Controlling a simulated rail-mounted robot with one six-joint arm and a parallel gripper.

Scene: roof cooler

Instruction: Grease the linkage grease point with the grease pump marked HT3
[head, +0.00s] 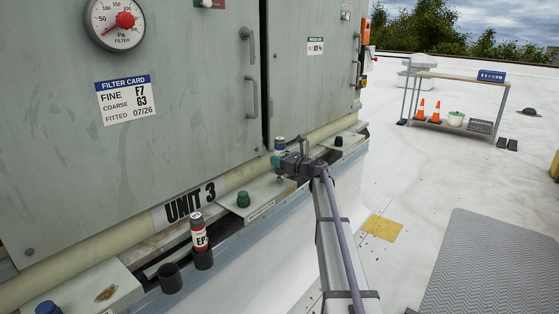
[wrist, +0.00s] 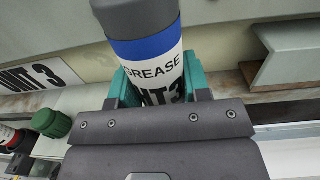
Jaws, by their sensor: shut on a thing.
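The grease pump marked HT3 (wrist: 150,62) has a dark grey top, a blue band and a white label reading GREASE. My gripper (wrist: 160,88) is shut around it with teal jaws. In the head view the pump (head: 279,143) is held upright beside the cabinet, beyond the green cap; its lower end is hidden by my gripper. A green cap (head: 243,199) sits on a ledge plate and also shows at the left of the wrist view (wrist: 52,123). A black cap (head: 339,141) is farther along, and a blue cap (head: 47,308) is near. I cannot tell which is the linkage point.
A red-labelled pump marked EP (head: 199,238) stands in a dark holder beside an empty holder (head: 170,278). The grey cabinet (head: 190,120) with handles borders the ledge. A bench (head: 460,78) with cones stands far right. The white roof between is mostly clear.

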